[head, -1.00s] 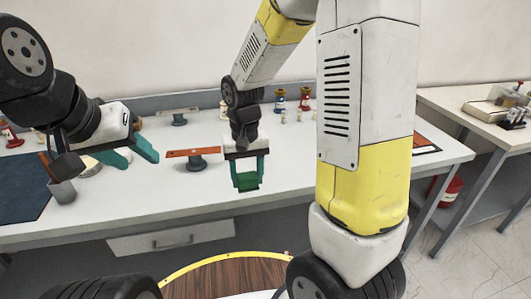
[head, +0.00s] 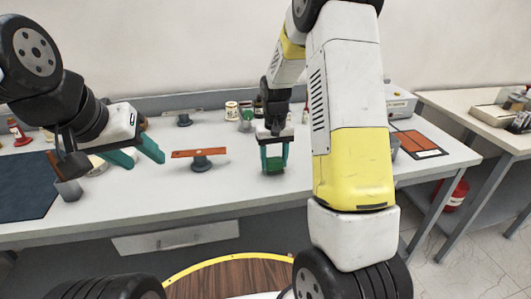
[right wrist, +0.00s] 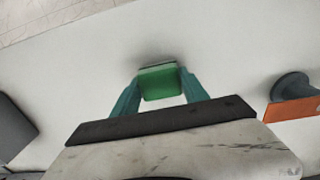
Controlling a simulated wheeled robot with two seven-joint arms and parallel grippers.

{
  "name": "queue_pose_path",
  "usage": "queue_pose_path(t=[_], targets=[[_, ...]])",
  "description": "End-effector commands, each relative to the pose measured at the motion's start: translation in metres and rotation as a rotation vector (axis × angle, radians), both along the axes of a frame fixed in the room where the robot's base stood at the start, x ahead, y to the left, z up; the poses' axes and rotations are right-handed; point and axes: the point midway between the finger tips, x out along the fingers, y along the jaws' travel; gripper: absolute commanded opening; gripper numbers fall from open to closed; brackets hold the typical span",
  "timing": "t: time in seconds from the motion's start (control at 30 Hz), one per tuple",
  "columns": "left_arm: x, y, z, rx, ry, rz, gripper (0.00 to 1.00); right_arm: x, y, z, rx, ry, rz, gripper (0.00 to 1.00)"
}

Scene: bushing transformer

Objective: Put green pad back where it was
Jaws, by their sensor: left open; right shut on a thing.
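The green pad (head: 275,164) is a small green block held between the teal fingers of my right gripper (head: 274,158). In the right wrist view the green pad (right wrist: 160,83) sits between both fingertips of the right gripper (right wrist: 160,88), above the white tabletop. How high it is above the table I cannot tell. My left gripper (head: 137,154) is open and empty over the left part of the table, its teal fingers pointing right.
An orange bar on a grey stand (head: 200,158) is left of my right gripper. Several jars (head: 232,110) stand at the back. An orange board (head: 417,143) lies at the right end. A dark blue mat (head: 28,187) covers the left. The front middle of the white table (head: 225,188) is clear.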

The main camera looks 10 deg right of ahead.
Motion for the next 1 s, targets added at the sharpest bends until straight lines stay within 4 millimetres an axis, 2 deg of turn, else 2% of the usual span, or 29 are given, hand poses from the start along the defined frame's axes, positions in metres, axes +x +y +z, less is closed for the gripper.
queue_pose_path(t=[0.07,0.4,0.43,0.53,0.87,1.0], targets=[[0.0,0.0,0.0,0.0,0.0,0.0,0.47,0.0,0.0,-0.007,0.0,-0.001,-0.001,0.14],[0.0,0.0,0.0,0.0,0.0,0.0,0.47,0.0,0.0,-0.011,0.0,-0.001,-0.001,0.14],[0.0,0.0,0.0,0.0,0.0,0.0,0.47,0.0,0.0,-0.011,0.0,-0.002,-0.001,0.56],[0.0,0.0,0.0,0.0,0.0,0.0,0.47,0.0,0.0,-0.011,0.0,-0.002,-0.001,0.74],[0.0,0.0,0.0,0.0,0.0,0.0,0.47,0.0,0.0,-0.009,0.0,-0.003,-0.001,0.74],[0.0,0.0,0.0,0.0,0.0,0.0,0.47,0.001,0.0,0.005,0.0,-0.006,-0.001,0.74]])
